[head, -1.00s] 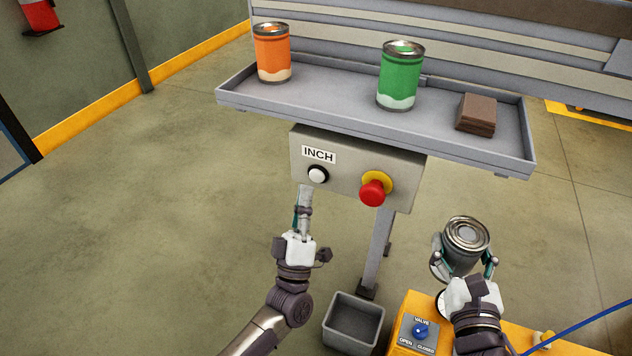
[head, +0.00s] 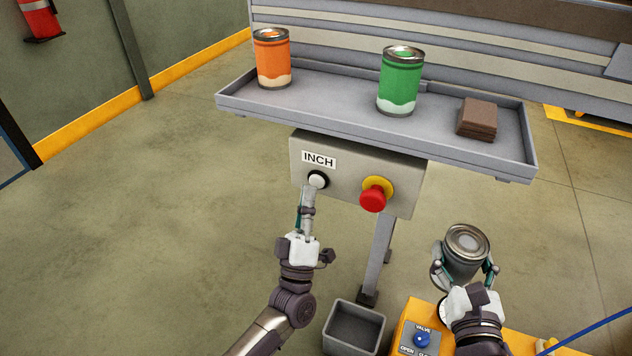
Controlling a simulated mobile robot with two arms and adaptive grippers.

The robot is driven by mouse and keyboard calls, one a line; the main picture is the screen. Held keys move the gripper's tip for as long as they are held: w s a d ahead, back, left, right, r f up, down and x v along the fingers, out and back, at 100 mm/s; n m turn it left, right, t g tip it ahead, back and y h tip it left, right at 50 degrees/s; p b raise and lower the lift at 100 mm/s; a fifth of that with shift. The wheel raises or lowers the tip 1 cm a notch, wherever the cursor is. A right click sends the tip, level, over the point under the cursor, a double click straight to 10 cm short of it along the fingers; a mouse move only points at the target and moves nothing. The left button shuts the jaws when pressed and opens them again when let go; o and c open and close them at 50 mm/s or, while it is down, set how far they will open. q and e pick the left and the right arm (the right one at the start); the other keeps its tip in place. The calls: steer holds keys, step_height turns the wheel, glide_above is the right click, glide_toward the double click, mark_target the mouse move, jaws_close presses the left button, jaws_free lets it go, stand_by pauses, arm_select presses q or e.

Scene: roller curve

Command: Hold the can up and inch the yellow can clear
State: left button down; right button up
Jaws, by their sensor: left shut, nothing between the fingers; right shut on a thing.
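My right gripper (head: 464,272) is shut on a bare metal can (head: 465,252) and holds it upright above the yellow-orange stand at the lower right. My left gripper (head: 309,190) is shut and empty. An orange can (head: 272,60) and a green can (head: 400,80) stand on the grey tray (head: 330,92). I see no clearly yellow can.
A red stop button (head: 373,199) sits right of INCH on the box. Brown flat pieces (head: 477,120) lie on the tray's right. A grey bin (head: 354,327) and a blue valve knob (head: 422,340) are below. The floor at left is clear.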

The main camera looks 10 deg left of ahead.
stand_by(0.7)
arm_select(q)
steer(key=shift+w+d+b, duration=0.1)
steer(key=shift+w+b, duration=0.2)
steer(key=shift+w, duration=0.15)
